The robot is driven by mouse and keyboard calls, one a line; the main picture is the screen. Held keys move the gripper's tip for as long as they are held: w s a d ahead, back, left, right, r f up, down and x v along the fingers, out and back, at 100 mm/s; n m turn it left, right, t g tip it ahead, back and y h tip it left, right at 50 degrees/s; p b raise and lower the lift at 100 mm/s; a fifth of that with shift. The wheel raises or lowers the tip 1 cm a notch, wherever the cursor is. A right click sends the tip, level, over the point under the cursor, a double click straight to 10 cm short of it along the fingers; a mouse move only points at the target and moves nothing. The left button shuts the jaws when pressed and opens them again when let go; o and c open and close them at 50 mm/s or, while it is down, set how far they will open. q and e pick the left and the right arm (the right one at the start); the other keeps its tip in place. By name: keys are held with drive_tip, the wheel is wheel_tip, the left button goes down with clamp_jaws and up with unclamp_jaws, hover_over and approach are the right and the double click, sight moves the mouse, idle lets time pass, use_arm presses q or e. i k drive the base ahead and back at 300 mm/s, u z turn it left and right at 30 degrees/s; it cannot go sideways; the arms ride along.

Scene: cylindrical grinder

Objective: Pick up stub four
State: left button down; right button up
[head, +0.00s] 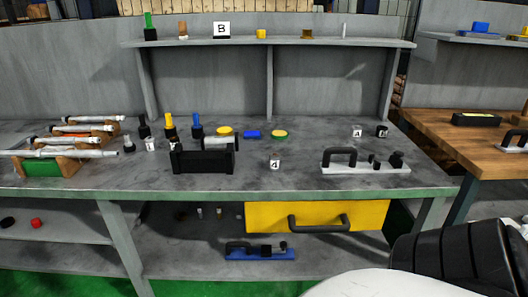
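A small whitish stub marked 4 (275,164) stands upright on the grey workbench (300,182), near the front edge and right of a black open box (203,158). Nothing touches it. Neither of my grippers shows in the head view. A black ribbed part and a white part at the bottom right look like my own body.
A white plate with black handle (365,166) lies right of the stub. Small marked blocks (357,132) stand behind it. A yellow drawer (270,216) is below the bench top. Long rods on holders (85,142) lie at left. Bench around the stub is clear.

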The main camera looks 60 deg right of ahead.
sight(274, 157)
drive_tip(key=z, duration=0.65)
drive_tip(key=i, duration=0.85)
drive_tip(key=z, duration=0.75)
